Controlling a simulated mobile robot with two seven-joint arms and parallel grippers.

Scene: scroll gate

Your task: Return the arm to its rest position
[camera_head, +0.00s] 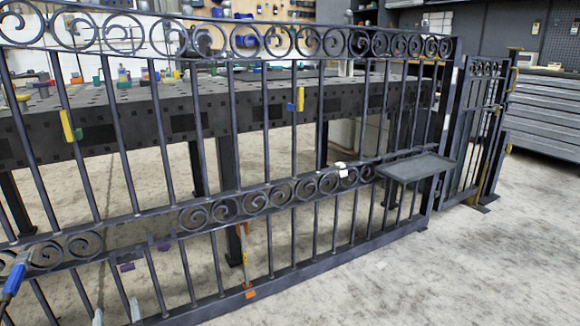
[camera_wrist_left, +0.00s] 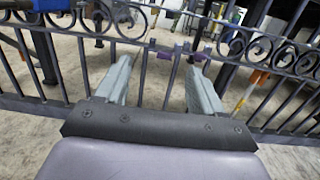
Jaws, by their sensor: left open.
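My left gripper (camera_head: 116,313) shows only as two pale grey fingertips at the lower left edge of the head view. In the left wrist view the gripper (camera_wrist_left: 156,60) has its two fingers spread apart with nothing between them. It is in front of the dark metal scroll gate (camera_head: 210,213), close to its lower left part. The gate's bars and scrolls also fill the top of the left wrist view (camera_wrist_left: 266,52). My right gripper is in neither view.
A perforated welding table (camera_head: 180,118) stands behind the gate. A small dark tray (camera_head: 415,166) sits at the gate's right. Clamps with yellow (camera_head: 68,126), blue (camera_head: 17,275) and orange (camera_head: 249,294) parts are at the gate. Bare concrete floor (camera_head: 440,285) lies open at right.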

